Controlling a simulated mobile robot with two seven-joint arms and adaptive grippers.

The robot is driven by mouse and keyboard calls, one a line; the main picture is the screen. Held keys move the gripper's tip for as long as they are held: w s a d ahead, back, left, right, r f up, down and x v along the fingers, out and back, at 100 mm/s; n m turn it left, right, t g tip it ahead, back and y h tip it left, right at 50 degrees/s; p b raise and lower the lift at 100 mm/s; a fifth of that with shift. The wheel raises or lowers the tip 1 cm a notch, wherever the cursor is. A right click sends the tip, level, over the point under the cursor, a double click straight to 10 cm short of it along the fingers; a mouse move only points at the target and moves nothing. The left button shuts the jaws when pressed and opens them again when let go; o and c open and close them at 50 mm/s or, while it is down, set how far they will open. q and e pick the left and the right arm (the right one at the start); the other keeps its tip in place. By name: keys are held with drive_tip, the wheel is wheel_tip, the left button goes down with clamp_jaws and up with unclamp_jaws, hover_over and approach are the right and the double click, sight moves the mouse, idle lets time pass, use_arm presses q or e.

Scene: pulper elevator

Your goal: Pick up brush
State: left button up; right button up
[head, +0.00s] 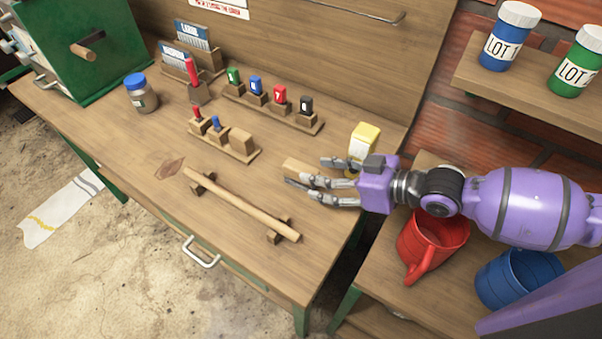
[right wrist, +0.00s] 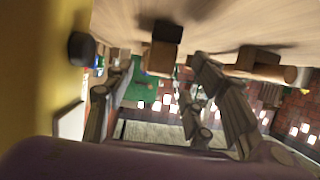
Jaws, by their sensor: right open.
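In the right wrist view, the open fingers (right wrist: 155,85) frame the bench edge, with a round wooden handle end (right wrist: 289,74) at the right. My left gripper is not in view.
A yellow-topped container (head: 364,139) stands just behind my right gripper. A red mug (head: 428,245) and a blue mug (head: 520,279) stand at the right. Bench front is mostly clear.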

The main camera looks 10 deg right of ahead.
sight(299, 169)
drive_tip(key=x, duration=0.6)
drive_tip(key=shift+w+a, duration=0.3)
drive_tip(key=shift+c, duration=0.4)
clamp_jaws()
drive_tip(key=shift+r, duration=0.15)
